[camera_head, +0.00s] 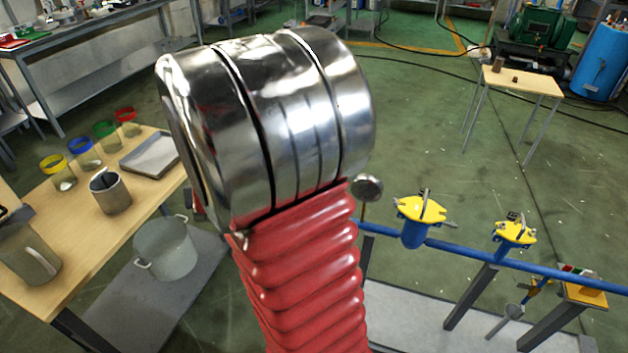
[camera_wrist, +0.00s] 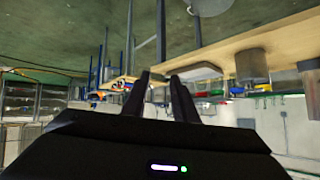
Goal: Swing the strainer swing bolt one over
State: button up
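Two strainers with yellow lids and blue bodies sit on a blue pipe (camera_head: 470,252) at the right of the head view. The nearer-left strainer (camera_head: 414,232) and the right strainer (camera_head: 514,234) each carry small dark metal parts on the lid. These are too small to tell the swing bolts apart or which way each lies. My gripper (camera_wrist: 161,76) shows in the wrist view with its two black fingers apart and nothing between them. It is outside the head view, and no strainer can be made out clearly in the wrist view.
My arm fills the head view's middle. A wooden table (camera_head: 75,268) at left holds jars with coloured rims, a metal cup (camera_head: 110,196) and a tray (camera_head: 150,156). A pot (camera_head: 166,250) stands on its lower shelf. Green floor (camera_head: 420,120) is clear behind the pipe.

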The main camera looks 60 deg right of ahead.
aim_at(397, 205)
jog(key=s+d+f+m+g+h, duration=0.2)
jog(key=s+d+f+g+h, duration=0.15)
jog(key=s+d+f, duration=0.45)
jog(key=s+d+f+m+g+h, duration=0.25)
jog(key=s+d+f+h, duration=0.2)
jog(key=d, duration=0.65)
jog(key=s+d+f+g+h, duration=0.1)
jog(key=s+g, duration=0.1)
jog(key=s, duration=0.5)
jog(key=s+d+f+m+g+h, duration=0.1)
jog(key=s+d+f+g, duration=0.1)
jog(key=s, duration=0.4)
jog(key=s+d+f+g+h, duration=0.1)
jog(key=s+f+g, duration=0.1)
jog(key=s, duration=0.5)
jog(key=shift+s+d+g, duration=0.15)
jog(key=shift+s+g, duration=0.2)
jog(key=shift+g, duration=0.05)
jog(key=shift+f+m, duration=0.1)
jog(key=shift+m, duration=0.15)
jog(key=x, duration=1.4)
